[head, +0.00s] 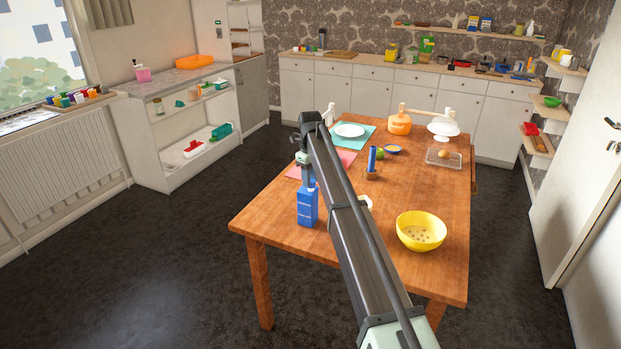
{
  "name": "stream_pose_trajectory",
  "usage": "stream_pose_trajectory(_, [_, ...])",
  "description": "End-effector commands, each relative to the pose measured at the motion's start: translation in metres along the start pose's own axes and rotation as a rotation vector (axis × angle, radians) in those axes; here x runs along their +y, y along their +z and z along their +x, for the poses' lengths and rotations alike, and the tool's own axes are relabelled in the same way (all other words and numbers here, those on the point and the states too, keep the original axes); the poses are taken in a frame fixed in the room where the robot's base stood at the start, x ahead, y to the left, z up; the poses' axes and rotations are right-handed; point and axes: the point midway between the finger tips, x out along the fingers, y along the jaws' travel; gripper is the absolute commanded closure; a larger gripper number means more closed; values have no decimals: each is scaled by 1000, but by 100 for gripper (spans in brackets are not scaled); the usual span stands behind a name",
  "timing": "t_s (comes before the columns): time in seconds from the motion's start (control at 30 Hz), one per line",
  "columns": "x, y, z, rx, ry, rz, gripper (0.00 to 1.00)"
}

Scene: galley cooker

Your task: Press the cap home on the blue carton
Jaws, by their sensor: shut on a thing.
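The blue carton (308,208) stands upright near the left edge of the wooden table. My gripper (310,182) points down directly over the carton's top. It is shut on the cap, which is small and mostly hidden between the fingers. A bit of blue shows at the fingertips, right at the carton's top. I cannot tell from this distance whether the cap touches the spout or how it sits on it.
On the table (285,228), a yellow bowl (421,231) stands front right. A blue upright item (372,159), a wire rack (444,158), a white plate (349,130) and an orange pot (400,124) stand farther back. The wood in front of the carton is clear.

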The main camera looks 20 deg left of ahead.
Motion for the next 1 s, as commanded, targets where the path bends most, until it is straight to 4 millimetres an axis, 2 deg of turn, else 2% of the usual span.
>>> stream_pose_trajectory(0.4, [0, 0, 0, 0, 0, 0, 94])
stream_pose_trajectory(0.43, [0, 0, 0, 0, 0, 0, 63])
stream_pose_trajectory(0.7, [0, 0, 0, 0, 0, 0, 37])
stream_pose_trajectory(0.87, [0, 0, 0, 0, 0, 0, 36])
stream_pose_trajectory(1.0, [0, 0, 0, 0, 0, 0, 24])
